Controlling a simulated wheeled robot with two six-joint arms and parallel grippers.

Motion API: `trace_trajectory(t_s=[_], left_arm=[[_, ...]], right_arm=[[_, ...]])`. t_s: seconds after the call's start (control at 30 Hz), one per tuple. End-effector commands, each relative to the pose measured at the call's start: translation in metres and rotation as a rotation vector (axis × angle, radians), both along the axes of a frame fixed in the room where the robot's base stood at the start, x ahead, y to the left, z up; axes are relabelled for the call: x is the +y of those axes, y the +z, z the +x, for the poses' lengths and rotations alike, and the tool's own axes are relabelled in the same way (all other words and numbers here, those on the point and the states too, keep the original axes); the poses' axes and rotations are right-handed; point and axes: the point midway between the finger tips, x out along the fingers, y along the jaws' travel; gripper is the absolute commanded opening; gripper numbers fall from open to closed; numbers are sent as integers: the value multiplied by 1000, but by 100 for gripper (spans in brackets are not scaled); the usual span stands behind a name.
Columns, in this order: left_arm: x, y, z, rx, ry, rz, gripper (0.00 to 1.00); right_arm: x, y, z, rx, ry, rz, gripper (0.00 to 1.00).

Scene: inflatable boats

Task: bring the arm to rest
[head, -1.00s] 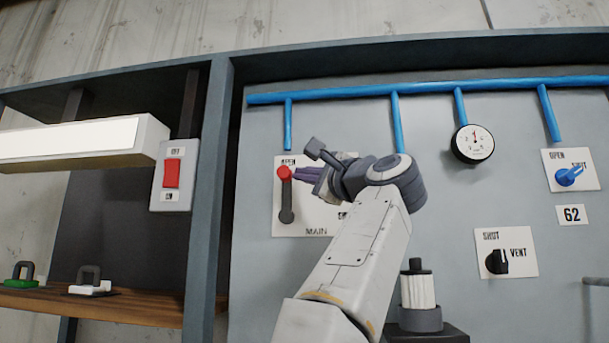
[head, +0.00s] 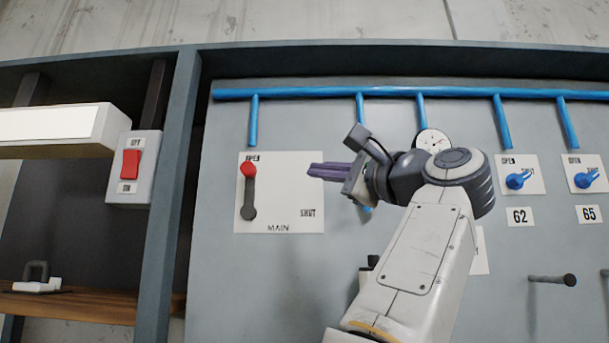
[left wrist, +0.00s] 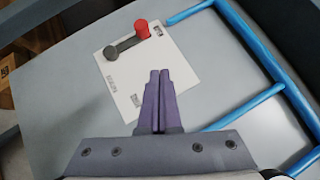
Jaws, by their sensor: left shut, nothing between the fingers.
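My left gripper (head: 316,170) is shut and empty, its purple fingers pointing left in front of the panel. In the left wrist view its fingers (left wrist: 158,75) show close together, pointing at the MAIN plate (left wrist: 185,80). The MAIN valve's lever has a red knob (head: 249,169) at its upper end, by the OPEN label, and a grey arm hanging down; the knob also shows in the left wrist view (left wrist: 141,26). The fingers are apart from the lever, to its right in the head view. My right gripper is not in view.
Blue pipes (head: 400,92) run along the panel top. A gauge (head: 432,141) is partly behind my arm. Blue valves 62 (head: 518,180) and 65 (head: 587,178) are at the right. A red switch (head: 131,163) and a wooden shelf (head: 90,304) are at the left.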

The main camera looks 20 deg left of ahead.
Motion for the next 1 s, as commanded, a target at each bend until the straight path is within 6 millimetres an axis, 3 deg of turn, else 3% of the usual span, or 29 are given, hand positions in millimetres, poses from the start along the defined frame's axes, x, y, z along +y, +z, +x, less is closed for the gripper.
trace_trajectory(t_s=[0.77,0.87,1.0], left_arm=[[-10,3,0,19,0,44,0],[-27,17,10,95,3,209,0],[-86,35,38,294,23,664,0]], right_arm=[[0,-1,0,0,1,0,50],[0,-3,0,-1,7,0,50],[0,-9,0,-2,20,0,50]])
